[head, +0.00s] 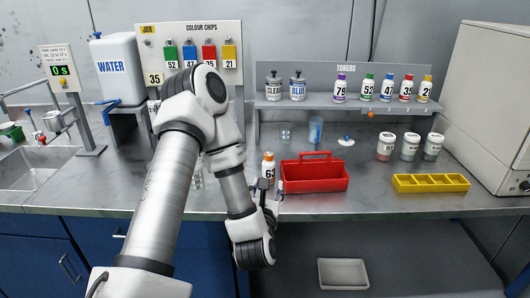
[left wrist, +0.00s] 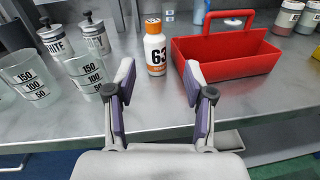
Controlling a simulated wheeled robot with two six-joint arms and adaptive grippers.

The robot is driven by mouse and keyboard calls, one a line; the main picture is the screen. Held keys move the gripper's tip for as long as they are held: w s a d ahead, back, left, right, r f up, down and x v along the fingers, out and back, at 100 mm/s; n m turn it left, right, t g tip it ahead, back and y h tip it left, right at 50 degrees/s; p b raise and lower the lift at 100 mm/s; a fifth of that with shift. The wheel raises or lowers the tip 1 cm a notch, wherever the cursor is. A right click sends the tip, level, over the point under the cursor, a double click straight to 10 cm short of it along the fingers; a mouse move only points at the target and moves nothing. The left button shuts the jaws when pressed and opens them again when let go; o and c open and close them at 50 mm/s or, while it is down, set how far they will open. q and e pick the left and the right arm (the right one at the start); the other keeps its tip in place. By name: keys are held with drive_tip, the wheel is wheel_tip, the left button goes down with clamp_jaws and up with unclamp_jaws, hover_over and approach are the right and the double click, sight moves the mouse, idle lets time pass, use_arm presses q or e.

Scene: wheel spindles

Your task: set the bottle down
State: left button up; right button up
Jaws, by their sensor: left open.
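A white bottle (head: 268,167) with an orange cap and the label 63 stands upright on the grey bench near its front edge. It also shows in the left wrist view (left wrist: 155,52), upright and just beyond the fingertips. My left gripper (head: 270,193) is open, with nothing between its fingers (left wrist: 160,72). In the head view it hides the lower part of the bottle. My right gripper is not in view.
A red carrier (head: 315,184) stands just right of the bottle. Beakers (left wrist: 85,72) stand to its left. A yellow tray (head: 431,188) lies at the right, and a shelf of toner bottles (head: 340,99) is behind. The bench front edge is close.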

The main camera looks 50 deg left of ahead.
use_arm(q)
drive_tip(key=d+f+m+h, duration=0.1)
drive_tip(key=f+m, duration=0.1)
drive_tip(key=m, duration=0.1)
drive_tip(key=w+d+f+m+h, duration=0.1)
drive_tip(key=d+f+m, duration=0.1)
drive_tip(key=m, duration=0.1)
drive_tip(key=d+f+m+h, duration=0.2)
drive_tip(key=f+m, duration=0.1)
drive_tip(key=shift+w+f, duration=0.1)
drive_tip(key=shift+w, duration=0.2)
drive_tip(key=s+d+f+m+g+h, duration=0.2)
drive_tip(key=d+f+m+g+h, duration=0.15)
drive_tip(key=d+f+m, duration=0.55)
drive_tip(key=s+d+f+m+g+h, duration=0.2)
drive_tip(key=s+d+f+m+g, duration=0.2)
drive_tip(key=s+f+m, duration=0.3)
drive_tip(key=s+d+f+m+g+h, duration=0.2)
drive_tip(key=s+d+f+m+g, duration=0.3)
drive_tip(key=m, duration=1.3)
drive_tip(key=s+f, duration=0.3)
drive_tip(key=s, duration=0.4)
drive_tip(key=shift+s+h, duration=0.2)
drive_tip(key=shift+h, duration=0.15)
drive_tip(key=shift+d, duration=0.1)
